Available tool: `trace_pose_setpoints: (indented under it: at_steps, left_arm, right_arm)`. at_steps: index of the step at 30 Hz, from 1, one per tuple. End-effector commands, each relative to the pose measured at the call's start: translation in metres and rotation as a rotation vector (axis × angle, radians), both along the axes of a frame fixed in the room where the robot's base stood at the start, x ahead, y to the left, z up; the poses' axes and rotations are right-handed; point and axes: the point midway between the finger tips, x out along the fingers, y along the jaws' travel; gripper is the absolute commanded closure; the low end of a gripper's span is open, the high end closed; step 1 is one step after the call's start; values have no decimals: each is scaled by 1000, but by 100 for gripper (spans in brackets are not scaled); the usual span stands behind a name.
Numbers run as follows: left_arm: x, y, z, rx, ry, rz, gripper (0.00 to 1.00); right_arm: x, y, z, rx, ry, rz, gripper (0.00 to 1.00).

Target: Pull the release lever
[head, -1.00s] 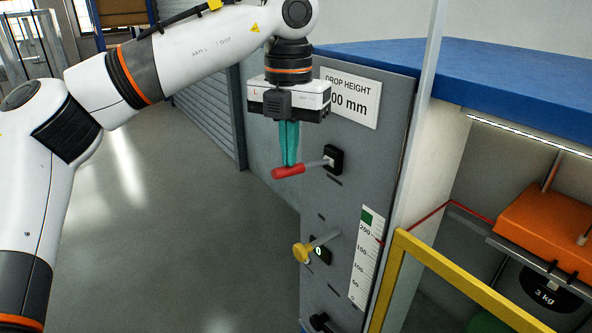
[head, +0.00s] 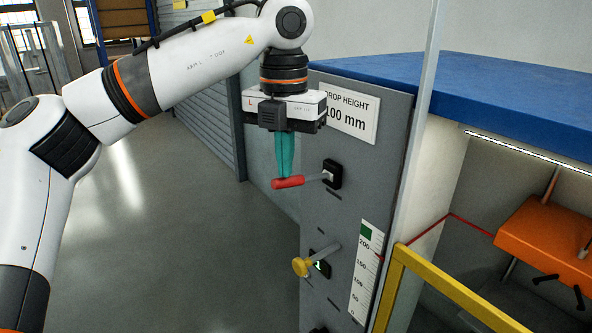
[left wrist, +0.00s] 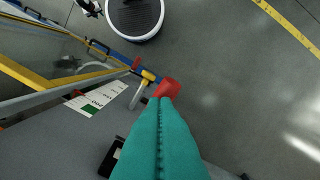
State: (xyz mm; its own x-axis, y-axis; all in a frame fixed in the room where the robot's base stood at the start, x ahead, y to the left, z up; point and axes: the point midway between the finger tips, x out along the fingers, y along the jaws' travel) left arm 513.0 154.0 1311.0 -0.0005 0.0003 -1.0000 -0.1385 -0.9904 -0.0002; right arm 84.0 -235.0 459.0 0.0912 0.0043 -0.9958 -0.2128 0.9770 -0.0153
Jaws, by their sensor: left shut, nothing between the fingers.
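A lever with a red handle (head: 288,182) sticks out from a black mount on the grey panel (head: 330,225); the red end also shows in the left wrist view (left wrist: 168,87). My left gripper (head: 285,177) is shut and empty, its teal fingertips pointing down at the red handle. They appear to touch it from above, but contact is hard to confirm. My right gripper is not in view.
A sign (head: 348,117) reads "DROP HEIGHT 100 mm", partly covered by my gripper. A scale strip (head: 366,272) is on the panel. A yellow frame (head: 440,285) and an orange seat (head: 550,235) stand right. The floor on the left is clear.

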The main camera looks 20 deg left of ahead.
Motion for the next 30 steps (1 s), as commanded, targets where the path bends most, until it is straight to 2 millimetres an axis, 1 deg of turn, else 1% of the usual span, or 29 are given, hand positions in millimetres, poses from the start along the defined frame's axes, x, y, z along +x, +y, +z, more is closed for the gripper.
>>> trace_pose_setpoints:
  at_steps: [1,15,26,30]
  left_arm:
    - [-1,1,9,0,0,0,100]
    - [-9,7,54,-1,-1,0,100]
    - [-10,8,54,0,0,0,100]
    - [-10,8,54,0,0,0,100]
  right_arm:
    - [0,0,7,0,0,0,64]
    - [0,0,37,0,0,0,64]
    - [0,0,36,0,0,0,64]
    - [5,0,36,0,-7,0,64]
